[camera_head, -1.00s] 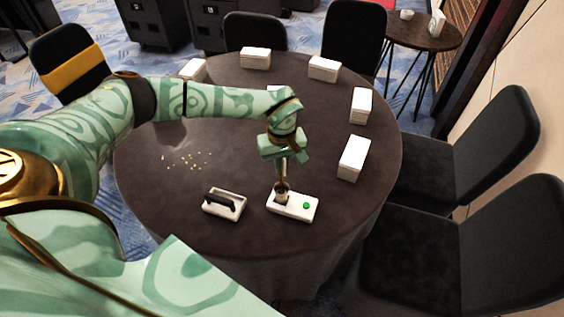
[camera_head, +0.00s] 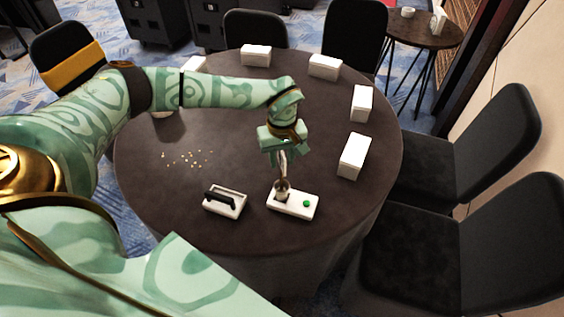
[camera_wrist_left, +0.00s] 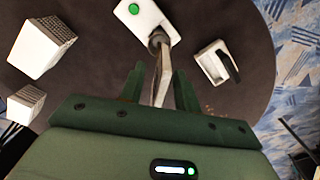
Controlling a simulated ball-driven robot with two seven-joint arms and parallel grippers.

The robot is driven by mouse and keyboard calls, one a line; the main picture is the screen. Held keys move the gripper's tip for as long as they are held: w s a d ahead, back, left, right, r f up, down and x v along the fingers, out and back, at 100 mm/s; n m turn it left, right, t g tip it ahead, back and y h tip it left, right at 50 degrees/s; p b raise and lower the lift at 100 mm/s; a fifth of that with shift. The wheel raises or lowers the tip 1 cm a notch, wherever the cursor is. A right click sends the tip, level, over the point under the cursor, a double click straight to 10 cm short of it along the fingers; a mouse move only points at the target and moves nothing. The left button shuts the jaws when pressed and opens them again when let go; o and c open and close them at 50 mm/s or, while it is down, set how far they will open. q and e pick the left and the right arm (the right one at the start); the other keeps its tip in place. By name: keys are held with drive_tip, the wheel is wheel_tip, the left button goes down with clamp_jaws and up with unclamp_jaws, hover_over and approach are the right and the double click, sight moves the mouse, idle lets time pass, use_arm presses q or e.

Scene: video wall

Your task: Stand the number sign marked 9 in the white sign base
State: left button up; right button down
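A white block-shaped base (camera_head: 304,205) with a green dot stands near the table's front edge; it also shows in the wrist view (camera_wrist_left: 149,14). A brownish round piece (camera_head: 281,187) sits on its left part, and a slim metallic stem (camera_wrist_left: 163,75) rises from it, slightly tilted. I take this to be the sign in the white sign base; no 9 is legible. My left gripper (camera_head: 288,156) is above the base, its fingers (camera_wrist_left: 160,88) apart on either side of the stem with gaps showing. The stem's upper end is hidden by the gripper. My right gripper is out of view.
A white tray (camera_head: 238,212) with a black bar-like piece (camera_head: 217,198) lies left of the base. Several white blocks, such as one at right (camera_head: 353,156), stand along the round dark table's (camera_head: 200,222) far and right edges. Small crumbs (camera_head: 190,158) lie at left.

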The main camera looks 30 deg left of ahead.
use_arm(q)
wheel_tip(320, 180, up, 13)
drive_tip(key=p, duration=0.1)
drive_tip(key=shift+r, duration=0.2)
drive_tip(key=shift+s+f, duration=0.1)
idle(0.5)
